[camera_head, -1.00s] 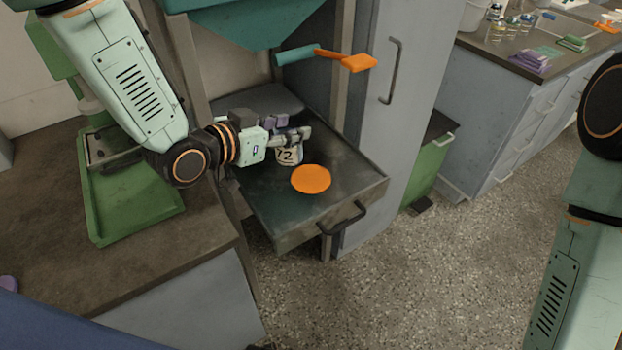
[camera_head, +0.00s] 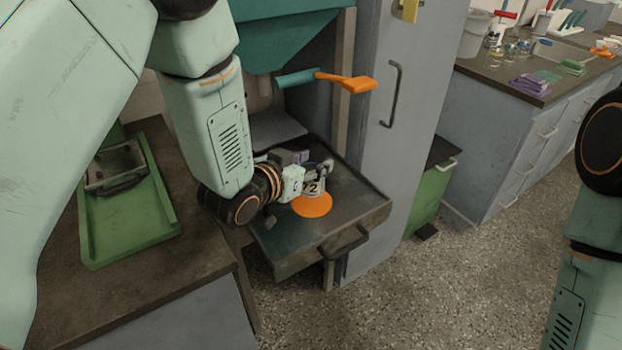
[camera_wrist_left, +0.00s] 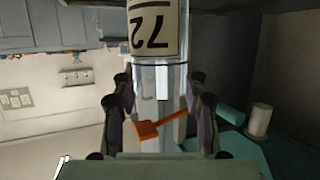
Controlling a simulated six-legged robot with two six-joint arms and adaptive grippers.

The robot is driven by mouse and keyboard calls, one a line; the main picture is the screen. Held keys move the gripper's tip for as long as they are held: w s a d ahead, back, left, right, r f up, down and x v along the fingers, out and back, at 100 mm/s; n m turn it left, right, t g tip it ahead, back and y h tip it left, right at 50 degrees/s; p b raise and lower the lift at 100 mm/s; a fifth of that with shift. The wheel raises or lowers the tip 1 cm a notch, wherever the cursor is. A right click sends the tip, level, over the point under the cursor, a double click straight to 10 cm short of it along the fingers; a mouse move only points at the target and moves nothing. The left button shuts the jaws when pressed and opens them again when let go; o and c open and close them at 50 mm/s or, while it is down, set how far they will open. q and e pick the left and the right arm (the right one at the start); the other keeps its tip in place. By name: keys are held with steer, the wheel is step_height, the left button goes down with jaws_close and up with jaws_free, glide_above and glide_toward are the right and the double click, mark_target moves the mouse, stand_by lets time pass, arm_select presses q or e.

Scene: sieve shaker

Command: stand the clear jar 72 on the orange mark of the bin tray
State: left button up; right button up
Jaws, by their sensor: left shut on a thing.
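The clear jar 72 (camera_head: 313,187) has a pale label with dark digits. My left gripper (camera_head: 318,172) is shut on it, and the jar looks upright. In the head view the jar is over the back part of the orange mark (camera_head: 312,206), a flat disc on the dark bin tray (camera_head: 352,207). I cannot tell whether its base touches the mark. In the left wrist view the jar's label (camera_wrist_left: 154,28) appears upside down, with the clear body (camera_wrist_left: 160,82) between the fingers. Of my right arm only links show at the right edge; its gripper is out of view.
A teal and orange handled tool (camera_head: 345,82) sticks out above the bin tray. A grey cabinet (camera_head: 403,110) stands right of the tray. A green tray (camera_head: 130,225) with a metal piece lies on the left counter. The front right of the bin tray is clear.

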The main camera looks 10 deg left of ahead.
arm_select(q)
step_height(320, 180, down, 3)
steer(key=shift+s+f+b, duration=0.1)
steer(key=shift+f+b, duration=0.05)
steer(key=shift+b, duration=0.3)
steer(key=shift+w, duration=0.2)
steer(key=shift+s+f, duration=0.1)
steer(key=shift+s, duration=0.05)
steer(key=o, duration=1.2)
steer(key=shift+f, duration=0.1)
steer(key=shift+r, duration=0.2)
